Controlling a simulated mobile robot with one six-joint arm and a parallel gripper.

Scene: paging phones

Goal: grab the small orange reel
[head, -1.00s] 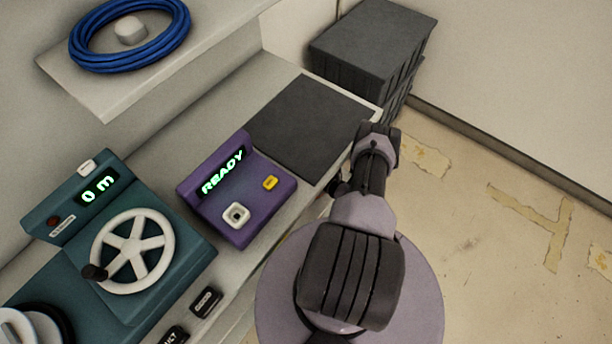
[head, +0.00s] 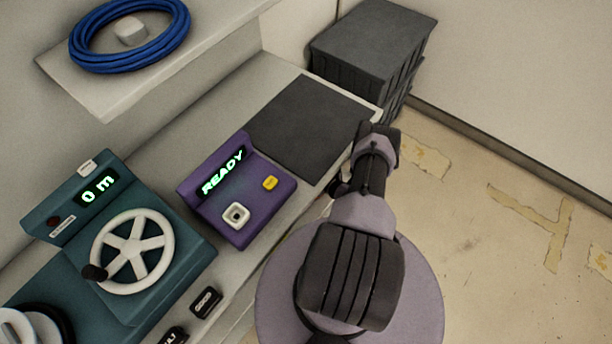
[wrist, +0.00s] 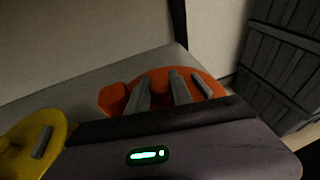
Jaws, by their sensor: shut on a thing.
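An orange reel (wrist: 211,82) with a rounded rim and a grey bar on its face shows in the wrist view. My gripper (wrist: 160,79) has its two grey fingers close together over this reel and is shut on it. The dark front of my gripper hides the reel's near side. An orange block-like piece (wrist: 112,98) sits just left of the fingers; I cannot tell whether it belongs to the same reel. In the head view my arm hides the gripper and the reel.
A yellow reel (wrist: 33,143) lies at the left in the wrist view. The head view shows a purple READY console (head: 240,195), a teal console with a white handwheel (head: 130,250), a dark mat (head: 310,125), a blue cable coil (head: 105,60) and dark crates (head: 370,45). Floor at right is clear.

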